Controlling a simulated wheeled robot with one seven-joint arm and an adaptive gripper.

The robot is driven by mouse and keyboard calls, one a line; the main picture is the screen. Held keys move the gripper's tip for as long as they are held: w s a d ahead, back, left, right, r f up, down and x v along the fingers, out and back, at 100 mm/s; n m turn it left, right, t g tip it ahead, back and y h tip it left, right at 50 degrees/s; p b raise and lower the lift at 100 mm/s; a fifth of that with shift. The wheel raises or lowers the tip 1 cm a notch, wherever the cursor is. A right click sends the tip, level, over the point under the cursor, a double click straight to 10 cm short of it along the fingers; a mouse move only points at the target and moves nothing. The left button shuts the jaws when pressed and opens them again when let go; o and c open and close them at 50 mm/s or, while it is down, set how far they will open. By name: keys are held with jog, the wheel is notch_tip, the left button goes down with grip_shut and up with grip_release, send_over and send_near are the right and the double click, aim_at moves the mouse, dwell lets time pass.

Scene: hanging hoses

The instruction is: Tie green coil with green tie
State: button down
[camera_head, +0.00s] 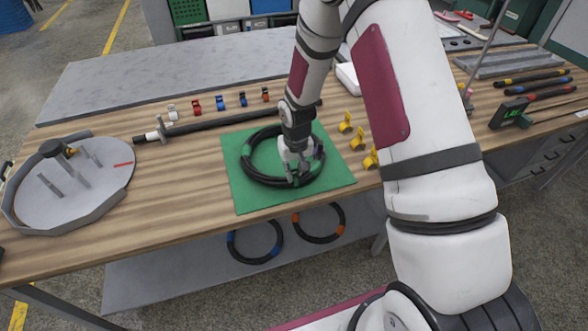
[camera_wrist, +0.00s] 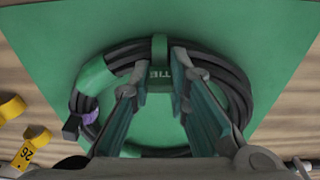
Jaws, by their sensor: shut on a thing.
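The green coil is a loop of black hose (camera_head: 247,174) with a green band, lying on the green mat (camera_head: 338,181); the coil (camera_wrist: 240,97) and its green band (camera_wrist: 97,77) also show in the wrist view. My gripper (camera_head: 292,178) points down at the coil's near side. In the wrist view, my gripper (camera_wrist: 160,88) has its fingers closed on the green tie (camera_wrist: 159,48), which is marked "TIE". The tie's strap lies across the hose strands. Whether it is fastened underneath is hidden.
Yellow tags (camera_head: 345,122) stand right of the mat. Small coloured clips (camera_head: 220,103) and a black rod (camera_head: 220,124) lie behind it. A round grey tray with posts (camera_head: 70,185) is at left. Coils with blue (camera_head: 232,246) and orange bands (camera_head: 340,230) are below the tabletop.

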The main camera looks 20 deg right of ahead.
jog(key=shift+s+f+b, duration=0.25)
jog(key=shift+f+b, duration=0.15)
jog(key=shift+f, duration=0.45)
dwell(0.4)
jog(key=c, duration=1.4)
grip_release()
jog(key=shift+w+f, duration=0.1)
jog(key=shift+c, duration=0.2)
jog(key=shift+w+f, duration=0.15)
jog(key=shift+s+r, duration=0.2)
jog(key=shift+s, duration=0.05)
notch_tip(320, 180, up, 12)
jog(key=shift+s+r, duration=0.15)
jog(key=shift+s, duration=0.2)
